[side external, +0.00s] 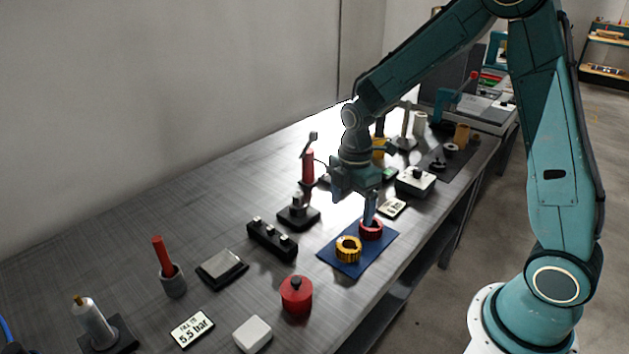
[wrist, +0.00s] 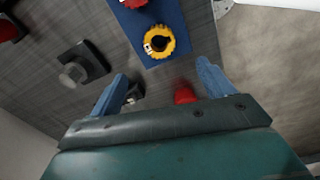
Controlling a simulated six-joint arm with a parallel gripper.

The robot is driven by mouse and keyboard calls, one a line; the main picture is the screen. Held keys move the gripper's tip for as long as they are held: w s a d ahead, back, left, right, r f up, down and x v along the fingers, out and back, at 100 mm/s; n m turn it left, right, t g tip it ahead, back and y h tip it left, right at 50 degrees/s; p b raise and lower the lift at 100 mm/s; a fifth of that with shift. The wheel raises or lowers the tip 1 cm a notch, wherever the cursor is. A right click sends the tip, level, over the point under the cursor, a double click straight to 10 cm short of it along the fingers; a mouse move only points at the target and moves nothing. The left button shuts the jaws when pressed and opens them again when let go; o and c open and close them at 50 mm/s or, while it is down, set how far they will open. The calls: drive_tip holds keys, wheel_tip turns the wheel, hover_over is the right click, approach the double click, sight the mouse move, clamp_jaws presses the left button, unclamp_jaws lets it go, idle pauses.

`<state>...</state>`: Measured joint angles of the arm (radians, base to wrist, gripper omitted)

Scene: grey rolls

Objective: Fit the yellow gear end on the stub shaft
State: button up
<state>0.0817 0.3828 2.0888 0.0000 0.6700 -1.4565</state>
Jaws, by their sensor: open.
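The yellow gear end (side external: 348,250) is a toothed ring lying flat on a blue mat (side external: 342,266). In the wrist view the gear end (wrist: 169,46) shows its dark central hole, beyond my fingertips. A grey stub on a square black base (side external: 298,213), which looks like the stub shaft, stands left of the mat. It also shows in the wrist view (wrist: 82,66), left of the gear.
A black block with several small posts (side external: 272,240) and a red lidded pot (side external: 296,297) are near the mat. A red-handled upright tool (side external: 308,167) stands behind the stub. A white-topped box (side external: 415,182) stands right of my gripper.

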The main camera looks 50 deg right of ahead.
hover_over(349, 240)
drive_tip(key=s+a, duration=0.1)
drive_tip(key=a, duration=0.1)
drive_tip(key=shift+f, duration=3.35)
drive_tip(key=shift+d+f, duration=0.2)
drive_tip(key=shift+f, duration=2.4)
drive_tip(key=c, duration=1.3)
drive_tip(key=shift+r, duration=0.2)
wheel_tip(349, 240, up, 20)
drive_tip(key=shift+f, duration=0.1)
